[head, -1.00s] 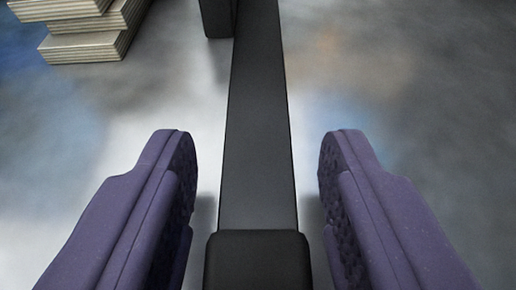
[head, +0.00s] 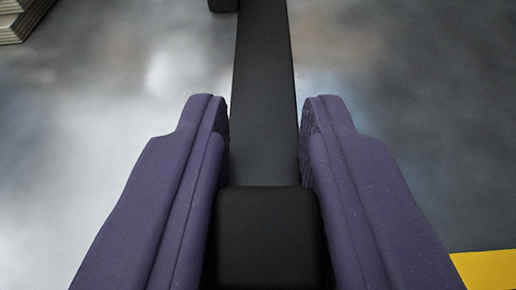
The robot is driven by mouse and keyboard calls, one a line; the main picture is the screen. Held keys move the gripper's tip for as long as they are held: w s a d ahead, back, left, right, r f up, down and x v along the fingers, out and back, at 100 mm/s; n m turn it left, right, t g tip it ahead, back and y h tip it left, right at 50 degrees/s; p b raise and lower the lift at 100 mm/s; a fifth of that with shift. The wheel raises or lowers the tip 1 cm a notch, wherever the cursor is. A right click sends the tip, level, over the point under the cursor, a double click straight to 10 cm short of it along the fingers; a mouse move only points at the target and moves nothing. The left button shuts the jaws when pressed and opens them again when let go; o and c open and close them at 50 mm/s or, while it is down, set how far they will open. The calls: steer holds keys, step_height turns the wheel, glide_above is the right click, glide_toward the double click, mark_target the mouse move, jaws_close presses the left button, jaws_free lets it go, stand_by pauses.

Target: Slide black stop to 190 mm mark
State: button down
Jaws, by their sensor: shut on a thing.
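The black stop (head: 266,235) is a block with rounded edges on the dark rail (head: 264,95), at the bottom middle of the head view. The rail runs straight away from me to the top of the picture. My gripper (head: 265,150) has purple padded fingers, one on each side of the stop, and is shut on it. The lower part of the stop is cut off by the picture edge. No scale or 190 mm mark shows in this view.
A stack of layered boards (head: 20,20) lies at the top left. A dark block (head: 222,5) sits beside the rail at the top. A yellow strip (head: 485,269) shows at the lower right. The grey surface on both sides of the rail is otherwise clear.

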steer(key=shift+a, duration=0.3)
steer(key=c, duration=1)
jaws_free()
steer(key=p+v, duration=0.2)
steer(key=v, duration=0.4)
steer(key=shift+s+r, duration=0.4)
steer(key=shift+s, duration=0.4)
